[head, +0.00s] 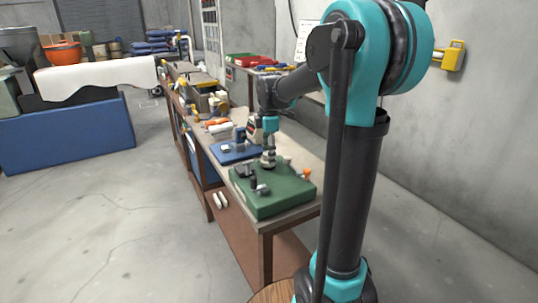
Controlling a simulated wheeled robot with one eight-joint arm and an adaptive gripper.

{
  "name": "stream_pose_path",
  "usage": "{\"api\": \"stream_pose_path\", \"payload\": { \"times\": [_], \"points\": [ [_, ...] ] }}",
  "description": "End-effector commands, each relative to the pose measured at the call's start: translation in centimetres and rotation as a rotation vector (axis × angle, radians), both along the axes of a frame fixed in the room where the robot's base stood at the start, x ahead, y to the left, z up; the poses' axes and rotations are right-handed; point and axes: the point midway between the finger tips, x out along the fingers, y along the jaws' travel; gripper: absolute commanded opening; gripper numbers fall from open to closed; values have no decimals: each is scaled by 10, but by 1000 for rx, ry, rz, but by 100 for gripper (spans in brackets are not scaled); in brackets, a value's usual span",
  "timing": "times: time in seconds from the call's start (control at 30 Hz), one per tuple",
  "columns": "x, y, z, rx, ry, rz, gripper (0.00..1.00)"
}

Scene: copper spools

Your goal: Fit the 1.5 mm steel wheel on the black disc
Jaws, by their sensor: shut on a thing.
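My gripper (268,153) points down over the back part of a green board (272,208) at the near end of the bench. It is shut on a small grey thing (268,164) that could be the steel wheel, but it is too small here to be sure. The held thing is at or just above the board, and I cannot tell whether it touches. Small dark and grey parts (262,189) stand on the board's front left. Which of them is the black disc, I cannot tell.
An orange knob (306,172) is at the board's right edge. A blue board (234,154) with small parts lies behind it on the long bench (304,156). Bins and tools (207,98) crowd the far end. Concrete floor is open to the left.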

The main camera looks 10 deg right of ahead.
Motion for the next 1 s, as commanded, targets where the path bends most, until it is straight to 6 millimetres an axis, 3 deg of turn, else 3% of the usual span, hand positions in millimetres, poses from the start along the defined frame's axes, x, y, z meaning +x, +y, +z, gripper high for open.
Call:
{"api": "stream_pose_path", "payload": {
  "times": [0.6,0.63,0.8,1.0],
  "points": [
    [0,0,-5,0,0,0,8],
    [0,0,-5,0,0,0,56],
    [0,0,-5,0,0,0,77],
    [0,0,-5,0,0,0,77]
  ]
}}
